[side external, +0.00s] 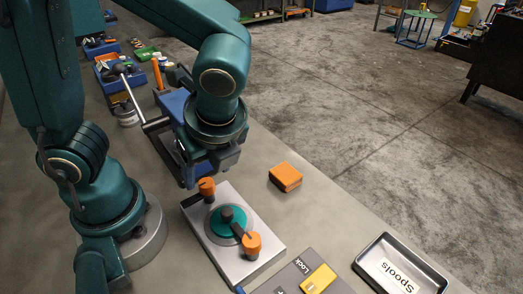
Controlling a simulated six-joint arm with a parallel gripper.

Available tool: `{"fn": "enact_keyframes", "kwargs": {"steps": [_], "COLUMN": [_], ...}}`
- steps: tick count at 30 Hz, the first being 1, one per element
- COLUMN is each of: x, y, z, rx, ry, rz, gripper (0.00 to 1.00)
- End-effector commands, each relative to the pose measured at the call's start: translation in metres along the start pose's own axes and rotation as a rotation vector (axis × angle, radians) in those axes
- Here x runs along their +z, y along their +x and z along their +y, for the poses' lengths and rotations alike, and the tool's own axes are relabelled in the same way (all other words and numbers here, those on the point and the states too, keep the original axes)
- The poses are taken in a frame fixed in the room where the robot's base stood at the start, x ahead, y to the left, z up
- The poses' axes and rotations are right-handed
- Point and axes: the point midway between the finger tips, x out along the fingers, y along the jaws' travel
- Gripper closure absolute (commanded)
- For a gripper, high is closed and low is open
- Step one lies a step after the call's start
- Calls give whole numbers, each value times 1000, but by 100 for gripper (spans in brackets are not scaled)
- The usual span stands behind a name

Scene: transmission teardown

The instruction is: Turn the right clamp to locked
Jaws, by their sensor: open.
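A grey metal fixture block (264,262) sits on the bench, with a round teal part (216,226) and a dark upright stub in its middle. Two clamps with orange knobs flank the teal part. The right clamp (251,243) is at the near right, and a dark arm runs from it toward the centre stub. The other clamp (207,186) is at the upper left of the block. My gripper (208,172) is open above the far end of the block, near the left clamp and apart from the right one. Its fingertips are partly hidden.
An orange box (285,177) lies right of the block. A grey panel marked Lock (304,266) with a yellow piece (318,279) and a Spools tray (372,270) lie at the front right. Bottles, tools and bins crowd the bench behind my arm.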

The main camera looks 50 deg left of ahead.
Motion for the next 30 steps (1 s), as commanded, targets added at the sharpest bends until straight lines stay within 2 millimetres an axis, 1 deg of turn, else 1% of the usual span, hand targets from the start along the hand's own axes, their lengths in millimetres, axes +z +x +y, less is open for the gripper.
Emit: {"fn": "enact_keyframes", "kwargs": {"steps": [1,3,9,18,19,20,21,24,30], "x": [1,1,0,0,0,0,0,0,0], "y": [7,16,34,37,37,37,37,37,36], "z": [1,2,1,1,1,1,1,1,1], "rx": [6,7,5,1,1,1,1,2,4], "ry": [-1,-1,-3,-3,-3,-3,-3,-3,-8], "rz": [-2,-1,1,3,3,3,3,3,3], "gripper": [34,34,34,34,37,49,64,100,100]}}
